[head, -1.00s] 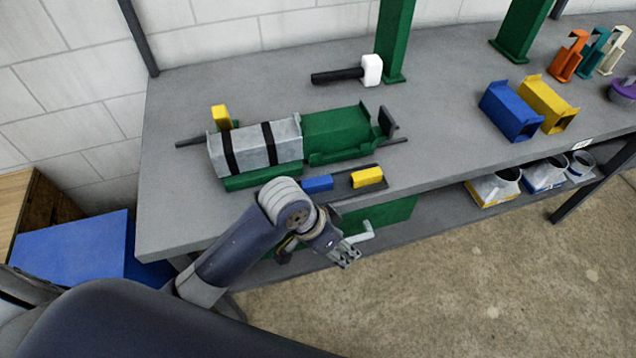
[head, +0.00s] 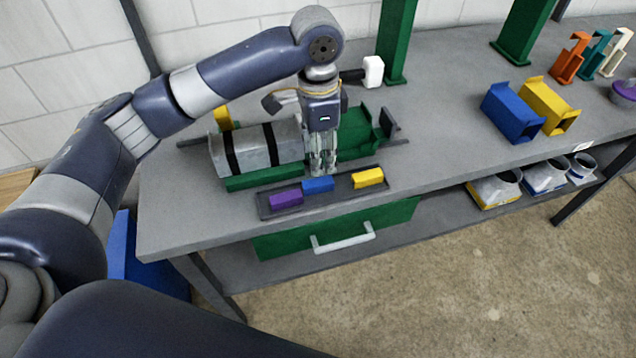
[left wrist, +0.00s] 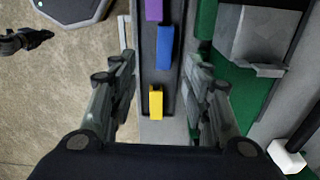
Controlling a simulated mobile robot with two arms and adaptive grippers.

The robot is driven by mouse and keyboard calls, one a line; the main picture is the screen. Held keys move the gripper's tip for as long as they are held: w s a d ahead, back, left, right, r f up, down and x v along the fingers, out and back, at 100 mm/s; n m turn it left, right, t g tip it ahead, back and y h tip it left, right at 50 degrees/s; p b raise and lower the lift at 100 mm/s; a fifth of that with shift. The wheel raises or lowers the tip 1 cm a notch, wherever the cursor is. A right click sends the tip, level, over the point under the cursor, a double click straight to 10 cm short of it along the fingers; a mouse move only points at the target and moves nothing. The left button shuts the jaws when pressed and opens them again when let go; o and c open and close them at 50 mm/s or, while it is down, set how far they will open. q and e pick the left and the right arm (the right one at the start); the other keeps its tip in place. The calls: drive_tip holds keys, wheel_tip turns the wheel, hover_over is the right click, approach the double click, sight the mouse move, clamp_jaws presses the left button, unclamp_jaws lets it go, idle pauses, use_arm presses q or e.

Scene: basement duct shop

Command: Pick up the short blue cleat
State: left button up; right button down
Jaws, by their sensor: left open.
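The short blue cleat (head: 318,184) lies in a narrow dark tray (head: 345,193) at the bench front, between a purple cleat (head: 286,198) and a yellow cleat (head: 368,177). My left gripper (head: 322,170) is open, pointing down just above and behind the blue cleat, apart from it as far as I can tell. In the left wrist view the blue cleat (left wrist: 164,46) shows between the open fingers (left wrist: 158,60), with the yellow cleat (left wrist: 156,102) nearer the palm. A dark shape at that view's upper left looks like my right gripper (left wrist: 28,40); its fingers are unclear.
Behind the tray is a green fixture (head: 355,135) with a strapped grey duct (head: 256,147). A white-headed mallet (head: 373,71) lies behind. A green drawer (head: 290,240) with a white handle is below. Blue duct (head: 512,112) and yellow duct (head: 550,103) pieces stand right, with clear bench between.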

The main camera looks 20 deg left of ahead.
use_arm(q)
drive_tip(key=r, duration=0.1)
hover_over(318, 182)
drive_tip(key=f, duration=0.5)
drive_tip(key=shift+a+f+p, duration=0.1)
drive_tip(key=shift+a+p, duration=0.2)
drive_tip(key=f, duration=0.1)
drive_tip(key=f+p, duration=0.1)
drive_tip(key=f, duration=0.2)
drive_tip(key=shift+d+f, duration=0.15)
drive_tip(key=shift+d, duration=0.15)
drive_tip(key=shift+f, duration=0.5)
clamp_jaws()
